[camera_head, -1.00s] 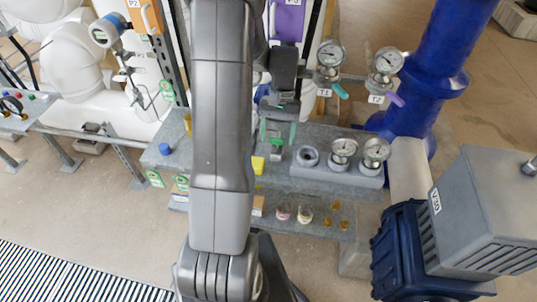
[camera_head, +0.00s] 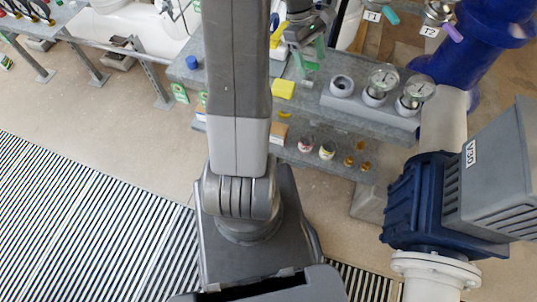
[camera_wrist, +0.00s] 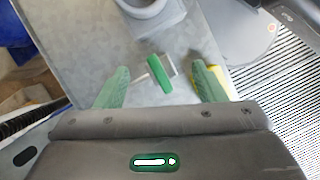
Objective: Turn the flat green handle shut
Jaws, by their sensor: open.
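My gripper (camera_head: 309,56) is open and points down over the grey bench; its two green fingers also show in the wrist view (camera_wrist: 160,72). A small green bar (camera_wrist: 158,74) with a pale metal block and a thin rod beside it is on the bench. In the wrist view it lies between the fingertips, with a gap on both sides; I cannot tell the height between. In the head view it is a small green patch (camera_head: 311,66) by the fingers. Another flat green handle (camera_head: 391,17) sits at the label T1, right of and beyond my gripper.
A grey block with a round socket (camera_head: 342,85) and two gauges (camera_head: 383,77) stands right of the gripper. A yellow piece (camera_head: 284,88) lies to its left. A purple handle (camera_head: 453,32) is at T2. Small jars (camera_head: 306,144) stand on the lower shelf. A blue valve body (camera_head: 415,205) is at right.

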